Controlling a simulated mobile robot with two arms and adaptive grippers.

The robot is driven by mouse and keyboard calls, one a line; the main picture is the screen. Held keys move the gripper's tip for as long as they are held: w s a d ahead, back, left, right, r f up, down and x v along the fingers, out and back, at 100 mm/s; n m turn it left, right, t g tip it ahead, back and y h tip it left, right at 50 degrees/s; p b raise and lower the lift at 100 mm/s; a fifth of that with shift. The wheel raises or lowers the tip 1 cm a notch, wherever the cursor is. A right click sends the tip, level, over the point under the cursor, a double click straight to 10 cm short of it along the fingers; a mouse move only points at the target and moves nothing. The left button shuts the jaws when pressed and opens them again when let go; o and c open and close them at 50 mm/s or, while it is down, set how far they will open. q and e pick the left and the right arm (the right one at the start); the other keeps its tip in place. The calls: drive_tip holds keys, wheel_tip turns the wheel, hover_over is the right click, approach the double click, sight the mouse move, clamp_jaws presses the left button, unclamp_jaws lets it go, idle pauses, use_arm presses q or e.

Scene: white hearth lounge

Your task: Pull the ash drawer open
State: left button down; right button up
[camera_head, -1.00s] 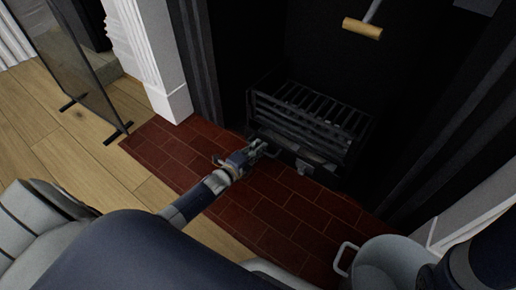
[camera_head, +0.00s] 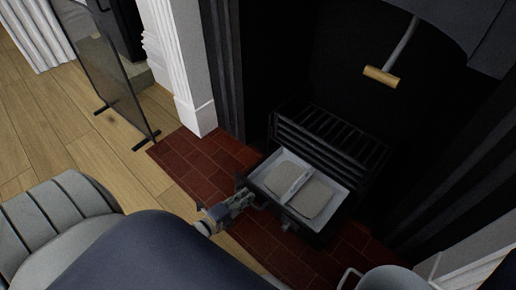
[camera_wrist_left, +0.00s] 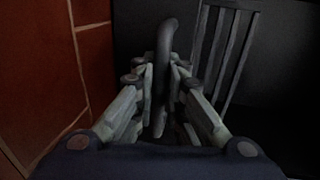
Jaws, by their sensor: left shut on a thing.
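The ash drawer (camera_head: 335,190) stands out from below the black fire grate (camera_head: 330,142), over the red brick hearth. It is a pale grey tray with grey ash (camera_head: 309,198) on both sides of a light bar. My left gripper (camera_head: 249,198) is at the drawer's front left. In the left wrist view my left gripper (camera_wrist_left: 160,84) is closed around a dark curved handle (camera_wrist_left: 166,40), which stands up between its fingers. The head view shows little of this handle. My right gripper is not in view.
A pale bucket (camera_head: 385,280) is at the bottom right, near the hearth's edge. A dark see-through screen (camera_head: 100,65) stands on the wood floor at left. A rod with a wooden handle (camera_head: 381,77) hangs above the grate. Brick hearth (camera_head: 195,160) lies bare left of the drawer.

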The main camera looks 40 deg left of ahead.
use_arm(q)
drive_tip(key=shift+f+p+v, duration=0.15)
drive_tip(key=shift+f+v, duration=0.05)
drive_tip(key=shift+v, duration=0.8)
drive_tip(key=shift+f+p+v, duration=0.2)
drive_tip(key=shift+v, duration=0.75)
drive_tip(key=shift+f+p+v, duration=0.15)
drive_tip(key=shift+f+v, duration=0.1)
drive_tip(key=shift+v, duration=0.75)
drive_tip(key=shift+s, duration=0.1)
drive_tip(key=c, duration=1.7)
unclamp_jaws()
drive_tip(key=shift+o, duration=0.2)
drive_tip(key=v, duration=1.2)
